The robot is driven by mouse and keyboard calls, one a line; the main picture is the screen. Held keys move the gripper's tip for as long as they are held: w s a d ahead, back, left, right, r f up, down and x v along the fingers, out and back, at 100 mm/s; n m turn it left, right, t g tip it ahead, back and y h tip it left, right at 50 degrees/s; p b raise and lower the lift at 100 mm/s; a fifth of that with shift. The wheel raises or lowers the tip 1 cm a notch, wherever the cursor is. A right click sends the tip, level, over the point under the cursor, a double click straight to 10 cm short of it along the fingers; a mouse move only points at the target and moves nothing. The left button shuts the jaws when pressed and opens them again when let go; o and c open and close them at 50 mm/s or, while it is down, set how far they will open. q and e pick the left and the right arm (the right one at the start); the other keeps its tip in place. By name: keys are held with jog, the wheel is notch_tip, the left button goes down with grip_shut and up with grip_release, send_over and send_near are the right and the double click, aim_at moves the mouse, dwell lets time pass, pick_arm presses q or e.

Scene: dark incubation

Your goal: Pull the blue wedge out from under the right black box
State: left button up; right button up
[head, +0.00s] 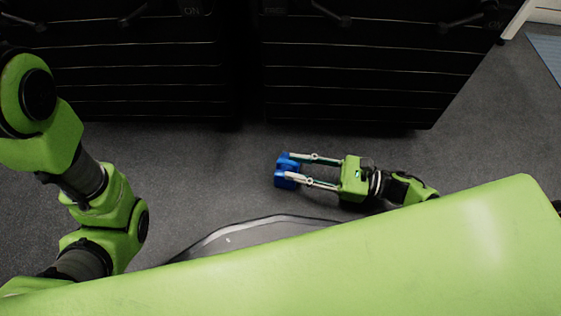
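The blue wedge (282,181) is in front of the right black box (365,75), apart from the box's lower edge in the head view. My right gripper (289,169) has its two fingers pointing left, with their tips at the wedge. The fingers are spread by about the wedge's width and appear closed on it. How far the wedge is above the floor is hard to tell. My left arm comes in at the left, but its gripper is out of the picture.
A left black box (130,75) stands beside the right one, with a narrow dark gap between them. A light blue mat (547,50) and a pale leg-like piece (516,20) are at the upper right.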

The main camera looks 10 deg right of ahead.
jog(key=v, duration=0.5)
jog(key=shift+s+d, duration=0.15)
jog(key=shift+d, duration=0.25)
